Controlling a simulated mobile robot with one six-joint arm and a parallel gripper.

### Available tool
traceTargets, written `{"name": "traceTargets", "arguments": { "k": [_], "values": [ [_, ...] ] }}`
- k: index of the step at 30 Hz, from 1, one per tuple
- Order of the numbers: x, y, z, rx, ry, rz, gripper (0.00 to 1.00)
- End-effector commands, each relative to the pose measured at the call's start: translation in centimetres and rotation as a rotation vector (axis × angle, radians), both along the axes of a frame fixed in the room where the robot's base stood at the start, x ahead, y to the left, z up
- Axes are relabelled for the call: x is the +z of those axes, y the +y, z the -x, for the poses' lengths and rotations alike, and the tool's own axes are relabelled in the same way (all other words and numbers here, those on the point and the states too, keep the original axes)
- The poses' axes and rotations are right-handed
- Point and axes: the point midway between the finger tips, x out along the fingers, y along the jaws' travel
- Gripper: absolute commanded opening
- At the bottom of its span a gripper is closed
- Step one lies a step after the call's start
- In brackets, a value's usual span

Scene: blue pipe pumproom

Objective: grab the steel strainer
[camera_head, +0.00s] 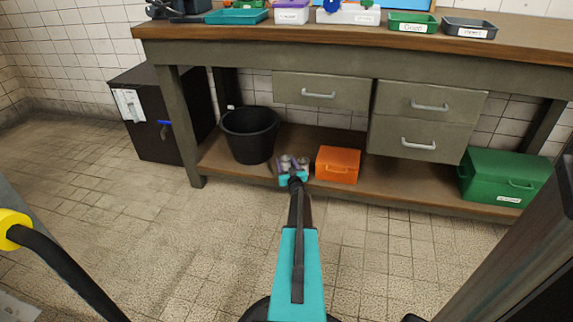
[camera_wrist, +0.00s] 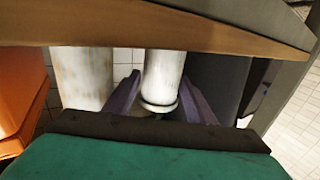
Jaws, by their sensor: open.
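My gripper (camera_wrist: 160,84) is open, its two purple fingers standing on either side of a pale cylinder with a metallic ring at one end (camera_wrist: 161,72). This appears to be the steel strainer, but its full shape is hidden. Gaps seem to show between it and the fingers; contact cannot be told. A second pale cylinder with brownish stains (camera_wrist: 82,78) stands beside it, outside the fingers. In the head view my gripper (camera_head: 292,163) is at the front edge of the bench's lower shelf, and the small grey items there are mostly hidden by it.
The lower shelf (camera_head: 400,190) carries a black bucket (camera_head: 250,135) left of my gripper, an orange box (camera_head: 338,165) close on its right, and a green box (camera_head: 503,176) farther right. Drawers (camera_head: 418,120) hang above. The tiled floor in front is clear.

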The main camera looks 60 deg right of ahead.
Motion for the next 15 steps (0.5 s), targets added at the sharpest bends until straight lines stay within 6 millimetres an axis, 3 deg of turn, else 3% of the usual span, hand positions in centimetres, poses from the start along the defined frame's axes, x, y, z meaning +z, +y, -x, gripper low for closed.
{"name": "traceTargets", "arguments": {
  "k": [10,15],
  "values": [
    [0.00,0.02,0.01,0.000,0.000,0.000,0.50],
    [-0.01,0.02,-0.01,0.000,0.000,0.000,0.23]
  ]
}}
